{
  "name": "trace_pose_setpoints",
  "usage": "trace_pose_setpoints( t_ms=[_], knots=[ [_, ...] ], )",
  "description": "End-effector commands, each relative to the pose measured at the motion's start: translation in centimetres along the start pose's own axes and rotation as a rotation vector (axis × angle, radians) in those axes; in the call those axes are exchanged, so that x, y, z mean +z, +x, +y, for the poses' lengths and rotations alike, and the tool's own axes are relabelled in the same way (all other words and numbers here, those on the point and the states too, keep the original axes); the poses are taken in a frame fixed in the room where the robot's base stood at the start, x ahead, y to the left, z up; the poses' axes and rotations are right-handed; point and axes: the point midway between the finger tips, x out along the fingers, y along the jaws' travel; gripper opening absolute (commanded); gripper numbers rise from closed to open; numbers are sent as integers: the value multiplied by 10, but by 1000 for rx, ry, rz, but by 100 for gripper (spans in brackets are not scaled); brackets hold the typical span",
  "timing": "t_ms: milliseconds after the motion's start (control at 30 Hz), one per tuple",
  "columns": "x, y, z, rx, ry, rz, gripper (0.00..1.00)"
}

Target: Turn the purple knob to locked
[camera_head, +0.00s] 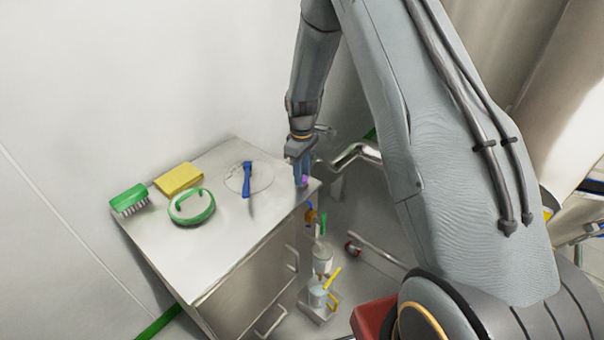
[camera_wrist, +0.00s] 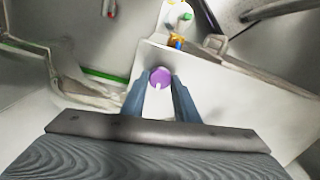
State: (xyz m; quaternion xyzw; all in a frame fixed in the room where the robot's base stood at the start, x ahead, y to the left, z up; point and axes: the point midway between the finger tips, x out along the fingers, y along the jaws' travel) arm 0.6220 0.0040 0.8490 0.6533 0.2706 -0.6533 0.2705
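The purple knob (camera_head: 304,182) is at the right corner of the steel cabinet top, partly hidden by my gripper in the head view. In the wrist view the knob (camera_wrist: 160,76) is a round purple disc with a pale notch on its lower edge. My gripper (camera_head: 301,178) points down at that corner. Its two blue-grey fingers (camera_wrist: 159,80) are apart, with the tips on either side of the knob in the wrist view. I see no clear contact, and how far the tips are above the knob cannot be told. The locked marking is not visible.
The cabinet top (camera_head: 215,255) holds a green brush (camera_head: 128,198), yellow sponge (camera_head: 179,178), green-rimmed round item (camera_head: 191,207) and blue tool (camera_head: 247,180) on a disc. A valve (camera_head: 312,216) with a green lever is on the cabinet's right side. Metal pipes run behind the corner.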

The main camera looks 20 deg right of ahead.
Motion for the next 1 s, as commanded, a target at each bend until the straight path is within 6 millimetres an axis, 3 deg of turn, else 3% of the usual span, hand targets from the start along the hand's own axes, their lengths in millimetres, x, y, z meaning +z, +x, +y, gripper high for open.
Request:
trace_pose_setpoints(
  t_ms=[467,1000],
  knots=[
    [0,1,0,0,94,0,5],
    [0,1,2,1,564,1,5]
  ],
)
